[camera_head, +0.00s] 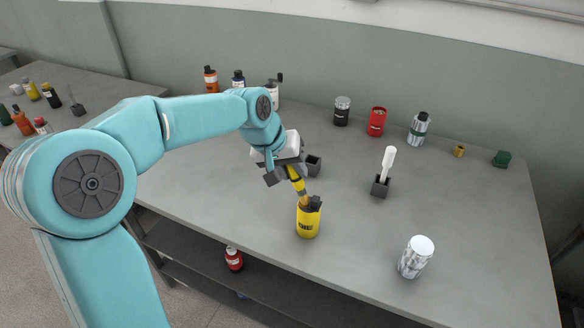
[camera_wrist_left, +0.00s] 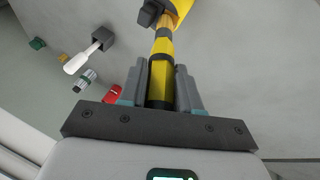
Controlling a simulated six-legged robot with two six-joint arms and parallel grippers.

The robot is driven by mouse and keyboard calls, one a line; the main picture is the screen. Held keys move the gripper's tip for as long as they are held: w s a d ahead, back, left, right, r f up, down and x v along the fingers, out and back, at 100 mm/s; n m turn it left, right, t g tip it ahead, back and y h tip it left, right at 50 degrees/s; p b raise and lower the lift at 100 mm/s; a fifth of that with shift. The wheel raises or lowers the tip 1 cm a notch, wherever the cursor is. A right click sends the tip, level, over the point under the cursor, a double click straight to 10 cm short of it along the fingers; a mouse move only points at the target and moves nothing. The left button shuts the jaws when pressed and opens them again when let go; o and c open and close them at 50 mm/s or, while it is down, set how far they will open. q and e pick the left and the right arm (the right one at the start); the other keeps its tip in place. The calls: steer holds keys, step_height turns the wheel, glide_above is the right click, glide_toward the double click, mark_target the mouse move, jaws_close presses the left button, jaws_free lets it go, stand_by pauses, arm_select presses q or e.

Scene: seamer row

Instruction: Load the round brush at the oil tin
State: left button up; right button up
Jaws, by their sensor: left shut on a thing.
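The round brush (camera_head: 298,186) has a yellow handle with black bands and a tan lower part. My left gripper (camera_head: 292,172) is shut on its handle and holds it slightly tilted, tip down. The brush runs away from the fingers in the left wrist view (camera_wrist_left: 162,72). The yellow oil tin (camera_head: 307,224) with a dark label and dark top piece stands upright near the front table edge, just below the gripper. The tin also shows in the wrist view (camera_wrist_left: 183,8). The brush's lower end is at the tin's mouth; its tip is hidden, and how deep it reaches I cannot tell. My right gripper is not in view.
A white-handled tool stands in a grey holder (camera_head: 380,188) to the right. A white-lidded can (camera_head: 415,259) is front right. A red can (camera_head: 376,123) and several bottles line the back. The table between is clear.

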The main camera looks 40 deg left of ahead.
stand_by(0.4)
arm_select(q)
steer(key=shift+r+p, duration=0.55)
steer(key=shift+r, duration=0.05)
step_height(320, 180, up, 6)
steer(key=p, duration=0.4)
steer(key=shift+p, duration=0.35)
steer(key=shift+f, duration=0.1)
